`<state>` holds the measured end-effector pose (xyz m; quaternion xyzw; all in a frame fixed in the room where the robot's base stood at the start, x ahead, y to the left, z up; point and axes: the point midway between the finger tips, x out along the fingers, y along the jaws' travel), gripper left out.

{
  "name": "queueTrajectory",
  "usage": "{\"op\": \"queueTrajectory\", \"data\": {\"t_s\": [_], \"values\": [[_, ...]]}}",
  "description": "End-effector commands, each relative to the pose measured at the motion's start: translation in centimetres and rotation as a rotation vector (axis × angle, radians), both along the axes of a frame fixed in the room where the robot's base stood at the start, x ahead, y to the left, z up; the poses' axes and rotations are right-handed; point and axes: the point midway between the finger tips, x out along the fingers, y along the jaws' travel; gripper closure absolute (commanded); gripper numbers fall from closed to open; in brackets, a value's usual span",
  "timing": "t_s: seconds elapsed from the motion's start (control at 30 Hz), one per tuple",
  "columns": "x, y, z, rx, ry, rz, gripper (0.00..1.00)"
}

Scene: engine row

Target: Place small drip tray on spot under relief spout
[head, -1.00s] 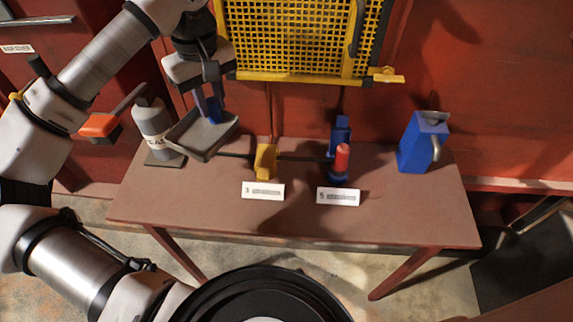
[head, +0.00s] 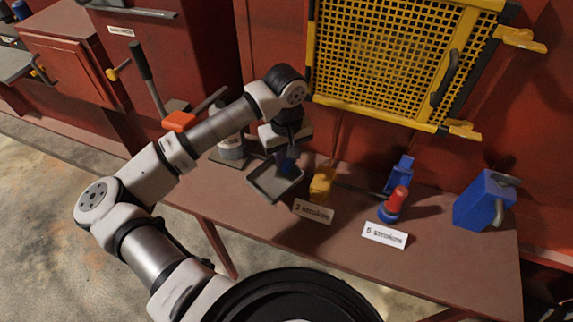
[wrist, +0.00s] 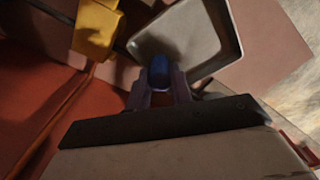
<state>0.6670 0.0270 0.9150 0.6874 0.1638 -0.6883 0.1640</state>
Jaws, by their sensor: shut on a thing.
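The small drip tray (head: 259,190) is a shallow grey pan with a blue grip. My gripper (head: 287,160) is shut on the blue grip and holds the tray over the left part of the brown table (head: 350,254). In the wrist view the tray (wrist: 202,30) extends beyond my gripper (wrist: 160,85), with the blue grip (wrist: 159,70) between the fingers. The tray looks empty. I cannot tell its exact height above the table. I cannot make out the relief spout or the marked spot for certain.
A yellow block (head: 321,184), a red-topped blue device (head: 393,205), two label cards and a blue can (head: 484,202) are to the right. A yellow mesh guard (head: 390,62) hangs behind. Red cabinets (head: 72,60) stand left.

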Motion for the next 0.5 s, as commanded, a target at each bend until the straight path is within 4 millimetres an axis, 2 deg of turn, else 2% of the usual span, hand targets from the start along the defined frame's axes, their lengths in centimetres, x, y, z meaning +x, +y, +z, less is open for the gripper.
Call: {"op": "queueTrajectory", "data": {"t_s": [0.5], "values": [[0.0, 0.0, -5.5, 0.0, 0.001, 0.001, 1.0]]}}
